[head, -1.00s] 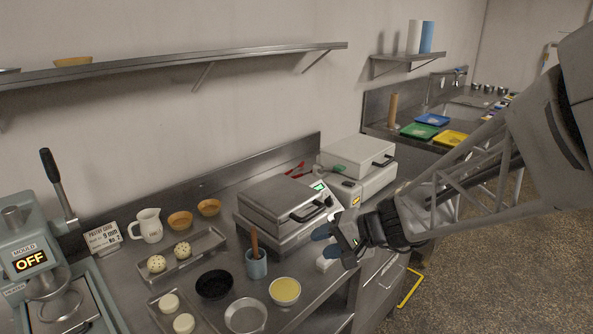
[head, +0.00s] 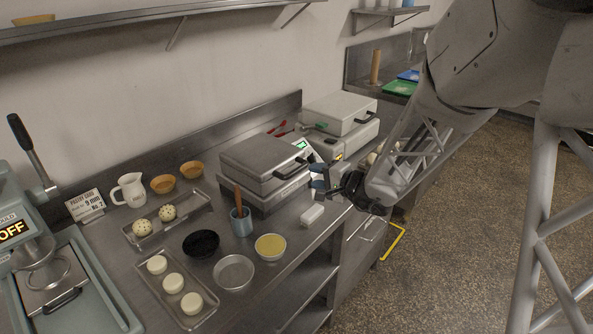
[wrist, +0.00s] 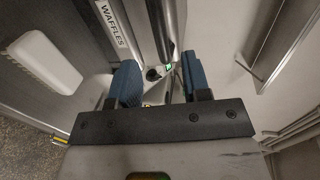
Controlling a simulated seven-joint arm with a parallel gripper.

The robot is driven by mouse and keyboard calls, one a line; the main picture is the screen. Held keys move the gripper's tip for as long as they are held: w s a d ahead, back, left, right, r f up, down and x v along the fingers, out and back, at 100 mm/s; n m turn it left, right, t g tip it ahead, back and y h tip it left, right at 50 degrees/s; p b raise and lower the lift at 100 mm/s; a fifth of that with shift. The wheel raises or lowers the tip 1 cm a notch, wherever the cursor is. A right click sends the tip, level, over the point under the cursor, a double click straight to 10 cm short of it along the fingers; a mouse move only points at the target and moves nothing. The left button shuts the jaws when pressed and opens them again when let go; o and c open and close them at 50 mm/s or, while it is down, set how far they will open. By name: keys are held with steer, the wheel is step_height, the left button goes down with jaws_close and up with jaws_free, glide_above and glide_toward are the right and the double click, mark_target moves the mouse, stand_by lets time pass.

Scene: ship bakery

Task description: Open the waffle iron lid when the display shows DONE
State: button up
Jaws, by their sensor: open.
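The waffle iron (head: 262,155) stands on the steel counter with its grey lid down. Its dark lid handle (head: 292,170) is at the front right. A small display (head: 301,144) glows green at its right side; its text is too small to read. My gripper (head: 319,178) is just right of the handle, open and empty. In the wrist view my gripper (wrist: 160,82) has its two blue fingers apart, and a label reading WAFFLES (wrist: 111,22) is ahead. A dark bar lies ahead between the fingers; I cannot tell if it is within their grasp.
A second, pale-lidded appliance (head: 338,108) stands behind. A white block (head: 312,215) lies on the counter below my gripper, near the front edge. A blue cup with a wooden handle (head: 241,222), bowls and trays stand to the left. A press (head: 40,265) reads OFF at far left.

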mark_target(299, 171)
steer(key=shift+w+a, duration=0.15)
steer(key=shift+x, duration=3.7)
jaws_close()
